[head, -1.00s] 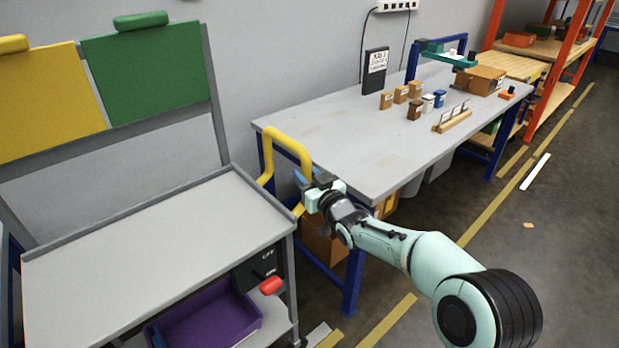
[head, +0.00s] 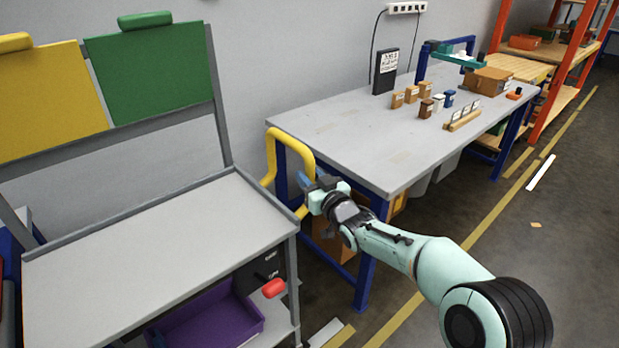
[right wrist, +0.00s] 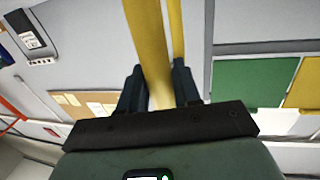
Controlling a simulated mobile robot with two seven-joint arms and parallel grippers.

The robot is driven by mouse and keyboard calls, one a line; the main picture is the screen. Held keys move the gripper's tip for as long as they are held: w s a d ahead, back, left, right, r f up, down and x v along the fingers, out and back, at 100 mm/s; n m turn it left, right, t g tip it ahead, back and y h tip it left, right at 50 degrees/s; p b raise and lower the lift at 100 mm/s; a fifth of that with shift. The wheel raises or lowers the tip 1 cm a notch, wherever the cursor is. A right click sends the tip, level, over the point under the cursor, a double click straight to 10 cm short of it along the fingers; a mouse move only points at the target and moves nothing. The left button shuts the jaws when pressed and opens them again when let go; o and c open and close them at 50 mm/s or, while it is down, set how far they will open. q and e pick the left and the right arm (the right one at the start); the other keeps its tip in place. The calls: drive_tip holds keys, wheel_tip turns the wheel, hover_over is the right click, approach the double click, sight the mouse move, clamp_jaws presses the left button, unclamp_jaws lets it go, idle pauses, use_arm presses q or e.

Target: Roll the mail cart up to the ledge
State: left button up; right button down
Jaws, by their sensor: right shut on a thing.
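The mail cart (head: 165,236) stands at the left in the head view, with a grey top and a rear frame carrying a yellow panel (head: 45,100) and a green panel (head: 152,75). A yellow handle (head: 292,138) sticks out from its right side. My right gripper (head: 308,187) is shut on the handle's near part. In the right wrist view the yellow bar (right wrist: 150,55) runs between the two dark fingers (right wrist: 160,90). My left gripper is not in view. I cannot tell which surface is the ledge.
A grey workbench (head: 345,150) with blue legs stands just right of the cart and holds small boxes. A purple bin (head: 210,318) and a red lever (head: 273,288) are on the cart's lower part. Open floor with yellow lines (head: 480,228) lies to the right.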

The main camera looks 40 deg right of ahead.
drive_tip(key=shift+w+a+f, duration=0.1)
drive_tip(key=shift+a, duration=0.2)
drive_tip(key=c, duration=1.1)
unclamp_jaws()
drive_tip(key=shift+o, duration=0.8)
drive_tip(key=shift+a, duration=0.1)
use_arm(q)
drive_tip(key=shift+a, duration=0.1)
use_arm(e)
drive_tip(key=shift+s, duration=0.2)
drive_tip(key=shift+s, duration=0.3)
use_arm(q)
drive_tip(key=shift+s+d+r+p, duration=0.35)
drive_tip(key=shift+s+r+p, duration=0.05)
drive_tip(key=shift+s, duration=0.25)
use_arm(e)
drive_tip(key=s+a, duration=0.1)
drive_tip(key=s, duration=1.1)
drive_tip(key=shift+s+a, duration=0.2)
drive_tip(key=shift+a, duration=0.2)
